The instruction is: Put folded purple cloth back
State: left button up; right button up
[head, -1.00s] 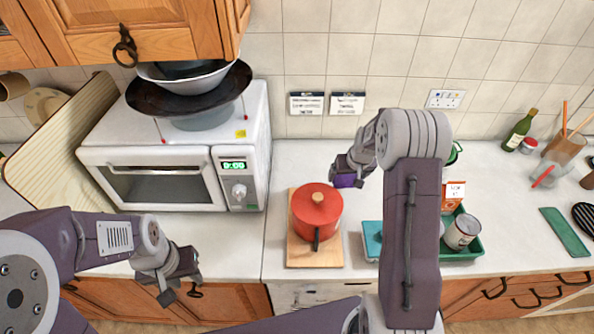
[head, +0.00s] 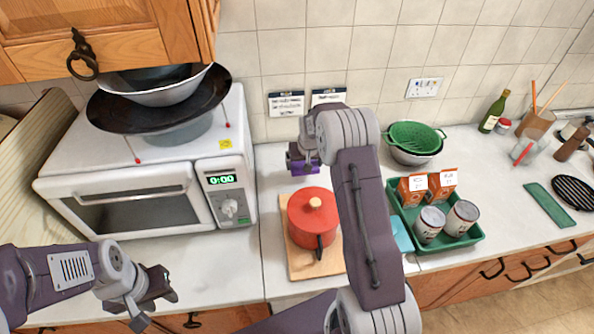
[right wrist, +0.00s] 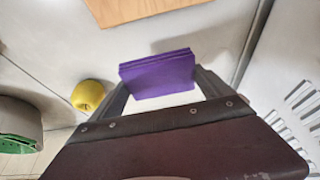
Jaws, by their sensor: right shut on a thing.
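The folded purple cloth (head: 306,168) is between the jaws of my right gripper (head: 303,160), behind the red pot and right of the microwave. In the right wrist view the cloth (right wrist: 158,74) is a thick folded stack gripped between both fingers, with white counter beyond it. Whether it touches the counter is unclear. My left gripper (head: 153,294) hangs at the counter's front edge, below the microwave, with nothing visible in it; its jaw gap is not clear.
A red pot (head: 314,214) stands on a wooden board (head: 298,262). The white microwave (head: 125,200) carries stacked pans and bowls. A green tray (head: 474,238) holds cans and boxes, with a green colander (head: 414,137) behind. A yellow object (right wrist: 88,95) shows in the right wrist view.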

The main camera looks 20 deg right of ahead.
aim_at(298, 179)
jog(key=shift+w+a+f, duration=0.6)
jog(key=shift+a+f, duration=0.05)
jog(key=shift+a, duration=0.05)
jog(key=shift+w+a+f, duration=0.15)
jog(key=shift+a+f, duration=0.05)
notch_tip(298, 179, down, 4)
jog(key=shift+r+p, duration=0.15)
jog(key=shift+p, duration=0.55)
jog(key=shift+d, duration=0.1)
jog(key=shift+f, duration=0.25)
jog(key=o, duration=1.1)
jog(key=shift+c, duration=0.2)
jog(key=shift+r, duration=0.1)
